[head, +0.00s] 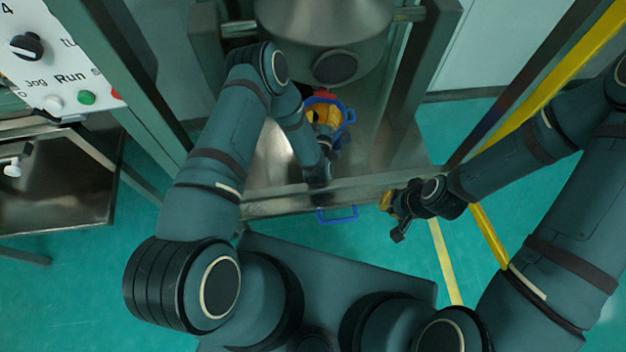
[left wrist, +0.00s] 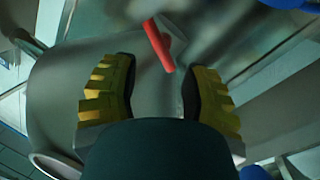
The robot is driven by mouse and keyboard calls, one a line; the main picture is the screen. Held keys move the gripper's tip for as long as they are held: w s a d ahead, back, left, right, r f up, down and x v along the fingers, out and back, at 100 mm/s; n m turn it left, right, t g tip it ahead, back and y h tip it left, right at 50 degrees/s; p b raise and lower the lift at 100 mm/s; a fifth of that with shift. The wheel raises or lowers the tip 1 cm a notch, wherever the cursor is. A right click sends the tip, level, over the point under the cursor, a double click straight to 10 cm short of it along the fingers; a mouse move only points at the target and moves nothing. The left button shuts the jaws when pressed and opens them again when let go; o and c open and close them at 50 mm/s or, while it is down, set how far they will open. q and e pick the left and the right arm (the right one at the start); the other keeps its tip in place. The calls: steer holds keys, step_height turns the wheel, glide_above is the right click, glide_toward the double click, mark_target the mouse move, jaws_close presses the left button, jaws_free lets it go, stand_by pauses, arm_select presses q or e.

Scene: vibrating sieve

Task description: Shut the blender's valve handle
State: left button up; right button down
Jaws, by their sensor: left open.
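The blender is the grey metal vessel (head: 322,22) at the top of the head view; its grey body also fills much of the left wrist view (left wrist: 150,95). The red valve handle (left wrist: 160,45) shows in the left wrist view, ahead of and between the finger pads. In the head view a bit of red (head: 322,93) shows just beyond my left gripper (head: 322,113). The left gripper is open, its yellow pads (left wrist: 157,90) apart with nothing clamped between them. My right gripper (head: 393,213) hangs over the floor at right, away from the blender; its jaw opening is unclear.
A blue-rimmed container (head: 350,115) lies under the left gripper, partly hidden by it; a blue handle (head: 338,216) shows at the near edge. Metal frame posts (head: 408,75) flank the blender. A control panel (head: 60,60) stands at upper left. Green floor (head: 400,260) is open at right.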

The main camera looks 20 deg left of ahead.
arm_select(q)
steer(key=s+d+r+m+g+h, duration=0.1)
steer(key=s+m+g+h, duration=0.2)
steer(key=s+g, duration=0.4)
steer(key=s+d+r+m+g+h, duration=0.1)
steer(key=s+g, duration=0.7)
steer(key=s, duration=0.8)
steer(key=shift+s+d+r+m+h, duration=0.15)
steer(key=shift+s+d+m+h, duration=0.2)
steer(key=shift+d+m+h, duration=0.95)
steer(key=shift+o, duration=0.2)
steer(key=shift+a+h, duration=0.3)
steer(key=shift+a, duration=0.2)
